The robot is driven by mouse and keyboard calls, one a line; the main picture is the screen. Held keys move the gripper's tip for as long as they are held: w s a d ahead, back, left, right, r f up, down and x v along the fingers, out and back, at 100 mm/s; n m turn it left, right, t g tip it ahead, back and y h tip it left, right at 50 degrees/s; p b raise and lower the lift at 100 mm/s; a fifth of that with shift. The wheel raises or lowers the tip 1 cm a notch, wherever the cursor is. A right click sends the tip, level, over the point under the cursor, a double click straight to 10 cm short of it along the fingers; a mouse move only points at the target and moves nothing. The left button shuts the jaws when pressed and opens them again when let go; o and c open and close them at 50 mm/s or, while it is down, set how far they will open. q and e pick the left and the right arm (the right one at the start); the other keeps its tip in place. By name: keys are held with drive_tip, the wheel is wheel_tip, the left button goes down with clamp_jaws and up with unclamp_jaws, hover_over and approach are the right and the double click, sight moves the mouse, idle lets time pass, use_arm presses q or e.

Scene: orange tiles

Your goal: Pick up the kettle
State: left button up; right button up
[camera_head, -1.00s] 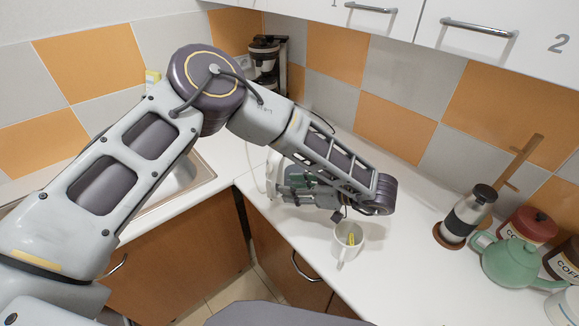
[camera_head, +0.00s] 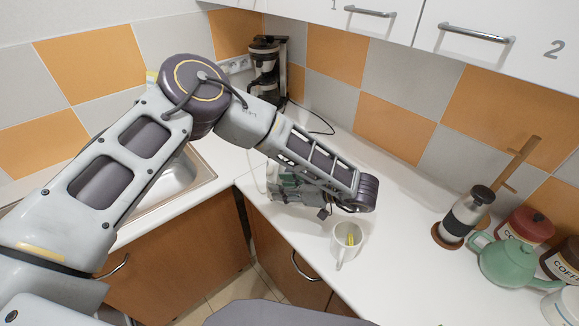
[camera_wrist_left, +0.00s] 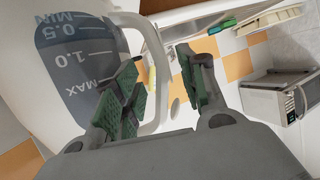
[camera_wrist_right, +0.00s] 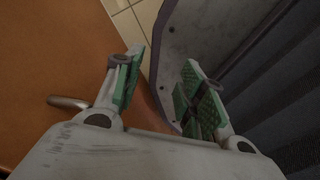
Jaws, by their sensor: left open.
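The kettle (camera_wrist_left: 75,65) is white with a grey level window marked MIN, 0.5, 1.0 and MAX; it fills the left of the left wrist view. Its white handle loop (camera_wrist_left: 155,118) passes between the spread fingers of my left gripper (camera_wrist_left: 158,62). One finger is on the body side of the handle, the other on its outer side; the fingers are not closed on it. In the head view my left gripper (camera_head: 284,182) is low over the counter, and the kettle is mostly hidden by my arm. My right gripper (camera_wrist_right: 163,65) is open and empty.
A coffee maker (camera_head: 265,65) stands at the back. Counter between mug and flask is clear.

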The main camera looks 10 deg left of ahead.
use_arm(q)
drive_tip(key=shift+p+x, duration=0.3)
drive_tip(key=shift+x, duration=1.05)
clamp_jaws()
